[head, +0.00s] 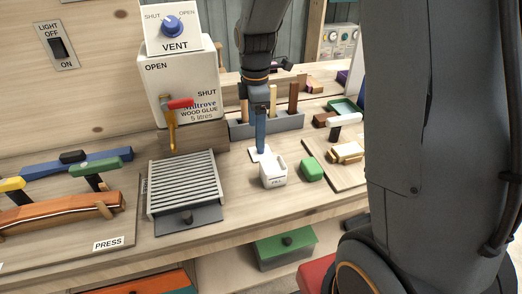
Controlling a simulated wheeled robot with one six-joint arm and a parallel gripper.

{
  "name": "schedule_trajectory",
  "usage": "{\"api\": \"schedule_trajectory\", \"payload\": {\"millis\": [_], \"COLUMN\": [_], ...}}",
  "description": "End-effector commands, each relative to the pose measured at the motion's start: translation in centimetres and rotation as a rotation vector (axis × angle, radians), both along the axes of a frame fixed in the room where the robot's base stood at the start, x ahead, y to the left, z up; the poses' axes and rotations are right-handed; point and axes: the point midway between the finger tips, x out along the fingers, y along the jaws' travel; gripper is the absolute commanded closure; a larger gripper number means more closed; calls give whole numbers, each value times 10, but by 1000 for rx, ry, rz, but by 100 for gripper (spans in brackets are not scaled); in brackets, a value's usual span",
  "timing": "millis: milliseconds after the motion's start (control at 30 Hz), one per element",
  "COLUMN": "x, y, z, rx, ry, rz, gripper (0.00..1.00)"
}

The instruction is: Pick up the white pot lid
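A small white pot (273,177) with a printed label stands on the bench, near the middle of the head view. A flat white square piece, which looks like the pot lid (254,154), lies just behind and left of the pot. My gripper (261,149) reaches straight down from above, its blue finger part ending at the lid. The finger covers part of the lid. I see the fingers nearly edge-on, so the gap between them and any hold on the lid are unclear.
A grey rack (288,124) with upright wooden handles stands close behind my gripper. A green block (311,169) is right of the pot. A ribbed grey grate (184,183) lies left, below the glue tank (186,82) with its red-handled tap. The bench front is mostly clear.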

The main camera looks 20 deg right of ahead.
Motion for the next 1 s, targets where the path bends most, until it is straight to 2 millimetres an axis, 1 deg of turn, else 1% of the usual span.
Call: {"api": "schedule_trajectory", "payload": {"millis": [33,167,333,467,800,1000], "x": [4,9,8,7,5,6], "y": [0,0,1,2,5,5], "z": [0,-5,-22,-32,-72,-79], "rx": [0,-1,-1,-1,-1,-1], "ry": [2,7,10,9,8,6], "rz": [37,91,97,96,95,94], "gripper": [25,25,25,25,25,25]}}
